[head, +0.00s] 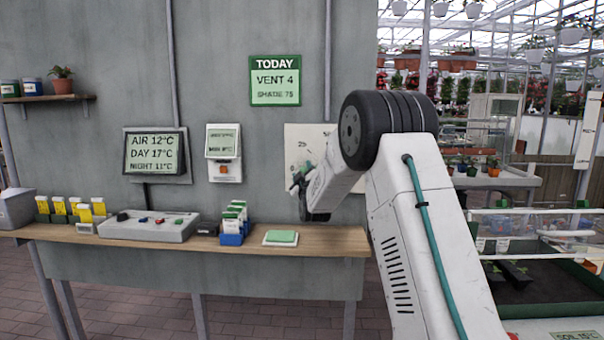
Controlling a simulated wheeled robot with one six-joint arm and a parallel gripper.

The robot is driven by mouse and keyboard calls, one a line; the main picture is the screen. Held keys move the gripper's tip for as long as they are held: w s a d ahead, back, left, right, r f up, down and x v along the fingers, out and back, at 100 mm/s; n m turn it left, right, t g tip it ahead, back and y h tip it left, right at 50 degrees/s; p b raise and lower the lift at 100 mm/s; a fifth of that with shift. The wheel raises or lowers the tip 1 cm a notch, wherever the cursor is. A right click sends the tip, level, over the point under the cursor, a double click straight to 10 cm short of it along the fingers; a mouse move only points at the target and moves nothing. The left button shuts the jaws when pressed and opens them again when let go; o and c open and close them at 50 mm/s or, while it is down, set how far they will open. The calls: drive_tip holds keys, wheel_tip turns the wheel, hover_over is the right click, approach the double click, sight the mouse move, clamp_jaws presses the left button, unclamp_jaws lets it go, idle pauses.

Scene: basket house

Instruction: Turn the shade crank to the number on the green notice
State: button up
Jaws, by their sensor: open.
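The green notice (275,81) hangs on the grey wall at upper middle. It reads TODAY, VENT 4, and a smaller SHADE line that looks like 75. A pale panel (297,136) with faint dial-like marks is on the wall below and right of it, partly hidden by my arm. My gripper (302,182) is open in front of this panel's lower left, pointing at the wall. A small dark and green part shows by the fingers; I cannot tell whether it is the crank or whether the fingers touch it. No crank handle shows clearly.
A wooden bench (335,242) runs below, with a grey switch box (150,227), blue packet holder (233,238) and green pad (281,237). A temperature display (155,152) and small orange-switched box (224,171) are on the wall. A planter bed (540,300) stands at right.

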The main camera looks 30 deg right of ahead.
drive_tip(key=shift+w+d+r, duration=0.1)
drive_tip(key=shift+w, duration=0.05)
clamp_jaws()
drive_tip(key=shift+r, duration=0.1)
